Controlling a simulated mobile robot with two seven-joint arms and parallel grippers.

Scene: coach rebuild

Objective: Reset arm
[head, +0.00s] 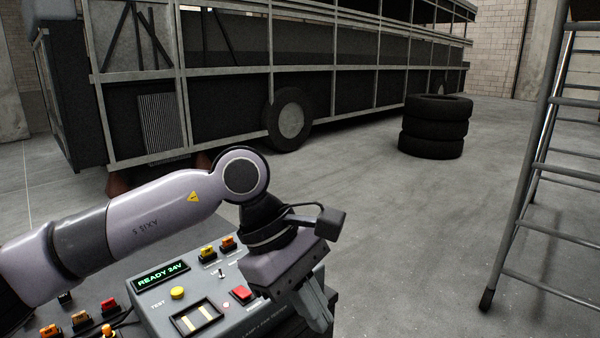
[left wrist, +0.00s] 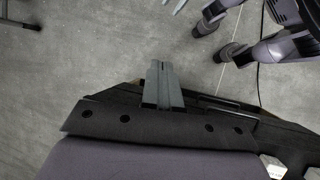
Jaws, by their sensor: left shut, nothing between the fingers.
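My left arm comes in from the left in the head view, bent down at the wrist. My left gripper (head: 318,314) hangs at the right edge of a grey control box (head: 150,302), its fingers pointing down. In the left wrist view the left gripper's fingers (left wrist: 164,78) are together with nothing between them, above bare floor. The box has a lit display (head: 161,276) reading "READY 24V", a yellow button (head: 177,293), a red switch (head: 242,293) and several coloured connectors. The gripper hides part of the box's right side.
A bare coach frame (head: 230,100) stands across the back, with a wheel (head: 289,119) near its middle. A stack of tyres (head: 435,127) stands on the floor at the right. A metal ladder (head: 533,170) is at the right edge. The concrete floor (head: 400,240) between is clear.

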